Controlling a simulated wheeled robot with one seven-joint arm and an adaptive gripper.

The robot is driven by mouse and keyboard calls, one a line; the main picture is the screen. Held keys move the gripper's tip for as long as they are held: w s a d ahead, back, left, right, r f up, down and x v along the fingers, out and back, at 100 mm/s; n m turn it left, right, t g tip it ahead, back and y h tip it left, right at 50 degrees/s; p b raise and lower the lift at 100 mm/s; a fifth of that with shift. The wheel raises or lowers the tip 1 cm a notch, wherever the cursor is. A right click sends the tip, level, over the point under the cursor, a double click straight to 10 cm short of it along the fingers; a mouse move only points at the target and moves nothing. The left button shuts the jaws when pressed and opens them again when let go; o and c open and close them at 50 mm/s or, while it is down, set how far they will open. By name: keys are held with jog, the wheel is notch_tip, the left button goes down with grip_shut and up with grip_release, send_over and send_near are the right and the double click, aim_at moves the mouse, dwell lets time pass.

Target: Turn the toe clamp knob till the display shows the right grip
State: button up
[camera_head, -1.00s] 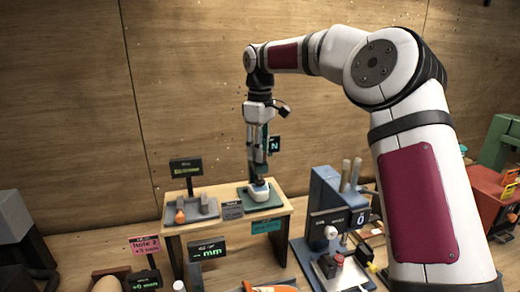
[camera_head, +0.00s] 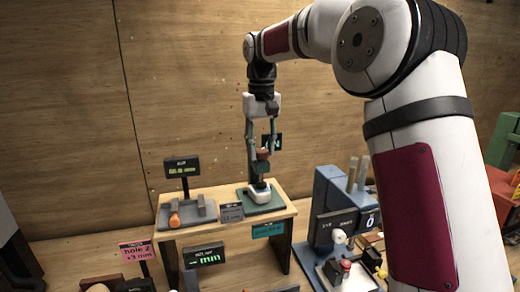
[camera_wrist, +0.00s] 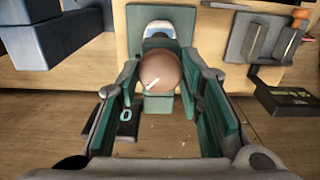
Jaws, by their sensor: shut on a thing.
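My gripper (camera_head: 262,150) points down over the small stand at the back and is shut on a round brown knob (camera_wrist: 160,72) with a white mark. In the wrist view the knob sits between my teal fingers. Below it, a white and teal shoe-like piece (camera_head: 259,194) rests on a green base (camera_head: 277,202). The small black display (camera_head: 275,141) behind my gripper shows an N, partly hidden by a finger. In the wrist view this display (camera_wrist: 125,116) shows a 0; the rest is covered.
A grey tray (camera_head: 206,216) with a small orange item and a black readout (camera_head: 182,167) stand left on the same wooden stand (camera_head: 285,220). A blue machine (camera_head: 328,188) is to the right. More readouts and a pink sign (camera_head: 139,250) are in front.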

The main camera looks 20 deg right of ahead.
jog(key=m+b, duration=0.1)
jog(key=m, duration=1.1)
jog(key=shift+m, duration=0.4)
jog(key=m, duration=0.6)
jog(key=m+p, duration=0.1)
jog(key=m, duration=0.5)
jog(key=shift+m, duration=0.3)
jog(key=o, duration=1.2)
jog(key=shift+c, duration=0.2)
